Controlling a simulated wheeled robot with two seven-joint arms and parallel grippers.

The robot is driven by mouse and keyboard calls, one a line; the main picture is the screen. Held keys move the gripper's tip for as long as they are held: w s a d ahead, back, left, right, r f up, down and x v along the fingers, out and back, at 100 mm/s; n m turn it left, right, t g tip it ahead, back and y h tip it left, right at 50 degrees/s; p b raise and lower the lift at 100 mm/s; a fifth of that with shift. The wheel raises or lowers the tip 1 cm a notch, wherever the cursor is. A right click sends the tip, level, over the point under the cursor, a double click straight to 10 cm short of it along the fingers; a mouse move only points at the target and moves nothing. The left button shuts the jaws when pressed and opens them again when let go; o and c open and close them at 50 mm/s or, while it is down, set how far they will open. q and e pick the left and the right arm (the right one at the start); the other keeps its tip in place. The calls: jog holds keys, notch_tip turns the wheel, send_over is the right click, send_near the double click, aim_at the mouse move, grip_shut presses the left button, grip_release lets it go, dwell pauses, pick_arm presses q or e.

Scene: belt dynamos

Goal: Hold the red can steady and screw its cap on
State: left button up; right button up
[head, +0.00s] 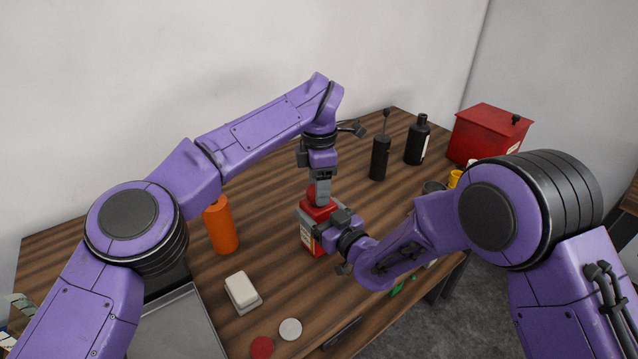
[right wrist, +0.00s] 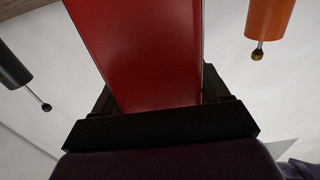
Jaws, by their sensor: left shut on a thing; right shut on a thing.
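The red can (head: 308,240) stands upright on the wooden table, with a pale label on its side. My right gripper (head: 325,226) comes in from the right and is shut on the can's body. In the right wrist view the can's red side (right wrist: 145,50) fills the space between the dark fingers (right wrist: 160,110). My left gripper (head: 320,188) points straight down over the can's top and is shut on the red cap (head: 318,199). The fingers hide much of the cap, and I cannot tell how far it sits on the neck.
An orange bottle (head: 220,226) stands left of the can. A white block (head: 241,289), a white disc (head: 290,329) and a red disc (head: 261,347) lie in front. Black bottles (head: 416,143) and a red box (head: 490,134) stand at the back right. The table's middle is fairly clear.

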pick_arm(q)
jog(key=shift+f, duration=0.55)
pick_arm(e)
jog(key=shift+r, duration=0.1)
grip_shut()
pick_arm(q)
jog(key=m, duration=0.5)
jog(key=shift+m, duration=0.3)
jog(key=m, duration=0.9)
jog(key=shift+a, duration=0.1)
jog(key=m, duration=0.5)
jog(key=shift+a, duration=0.1)
jog(key=o, duration=1)
jog(key=shift+c, duration=0.2)
